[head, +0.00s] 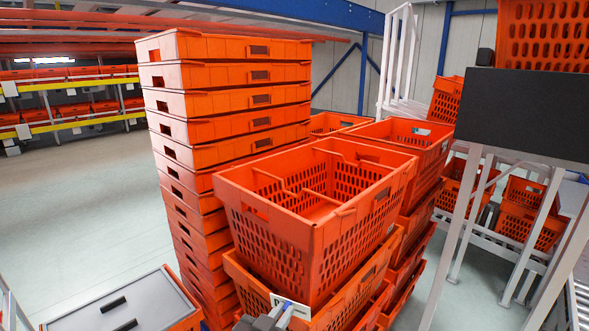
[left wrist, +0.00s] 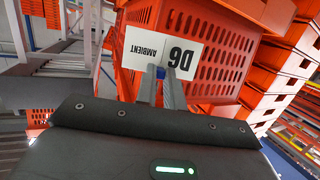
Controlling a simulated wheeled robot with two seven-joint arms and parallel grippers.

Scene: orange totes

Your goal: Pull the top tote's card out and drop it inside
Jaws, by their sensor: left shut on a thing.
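The top orange tote (head: 272,243) sits slightly askew on another orange tote (head: 347,303) in the front stack. Its open inside looks empty from here. My left gripper (head: 282,311) is at the bottom of the head view, in front of the lower tote's near wall. It is shut on a white card (head: 291,306). In the left wrist view the card (left wrist: 158,46) reads "D6 AMBIENT" upside down, and the fingertips (left wrist: 161,75) grip its edge. The card overlaps the tote walls in the picture; I cannot tell whether it still touches a holder. My right gripper is not in view.
A tall stack of orange totes (head: 215,103) stands close behind on the left. More stacked totes (head: 407,137) stand behind on the right. A dark panel on grey legs (head: 528,115) is at the right. Open floor (head: 75,200) lies to the left.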

